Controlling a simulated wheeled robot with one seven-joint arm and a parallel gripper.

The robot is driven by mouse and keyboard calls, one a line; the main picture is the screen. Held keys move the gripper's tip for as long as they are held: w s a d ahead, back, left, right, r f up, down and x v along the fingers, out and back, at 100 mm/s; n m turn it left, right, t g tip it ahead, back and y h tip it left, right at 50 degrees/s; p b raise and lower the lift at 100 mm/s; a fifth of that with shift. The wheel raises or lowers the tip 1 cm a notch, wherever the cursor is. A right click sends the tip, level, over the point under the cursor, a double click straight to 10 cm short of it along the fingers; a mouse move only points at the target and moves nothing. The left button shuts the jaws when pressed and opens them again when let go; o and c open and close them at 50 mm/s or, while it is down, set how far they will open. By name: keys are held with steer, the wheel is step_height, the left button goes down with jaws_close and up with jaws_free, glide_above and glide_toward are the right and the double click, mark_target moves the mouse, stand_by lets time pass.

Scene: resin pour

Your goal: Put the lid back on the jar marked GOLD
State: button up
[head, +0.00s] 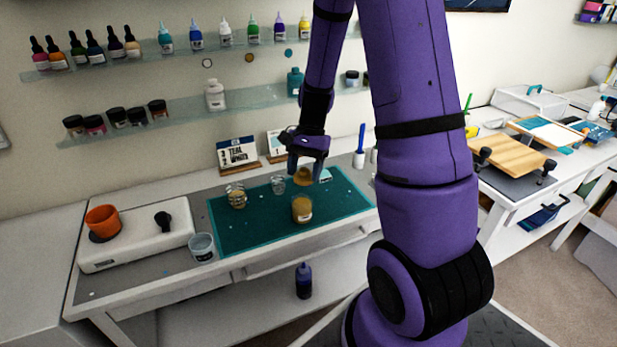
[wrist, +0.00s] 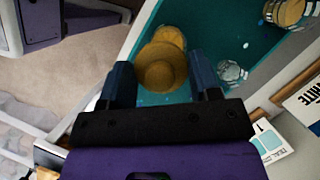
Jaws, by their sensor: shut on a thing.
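My gripper (head: 306,165) is shut on a round gold-brown lid (head: 303,177), held above the green mat. In the wrist view the lid (wrist: 161,66) sits between the two fingers. A squat jar with gold contents (head: 302,210) and a pale label stands on the mat, below and nearer the front than the lid. In the wrist view this jar (wrist: 170,38) shows just past the lid, partly hidden by it. The lid appears to be apart from the jar. The label's writing is too small to read.
Another gold-toned jar (head: 236,197) and a clear cup (head: 278,184) stand on the green mat (head: 245,235). Cards (head: 237,153) stand behind. Shelves of bottles hang above. The mat's right side is fairly clear.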

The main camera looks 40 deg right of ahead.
steer(key=shift+w+a, duration=0.15)
steer(key=shift+a, duration=0.05)
steer(key=shift+a+f, duration=0.1)
steer(key=shift+f, duration=2.95)
steer(key=shift+f, duration=0.2)
steer(key=o, duration=1.2)
steer(key=shift+w+r, duration=0.1)
steer(key=shift+r, duration=0.05)
steer(key=shift+r, duration=3.4)
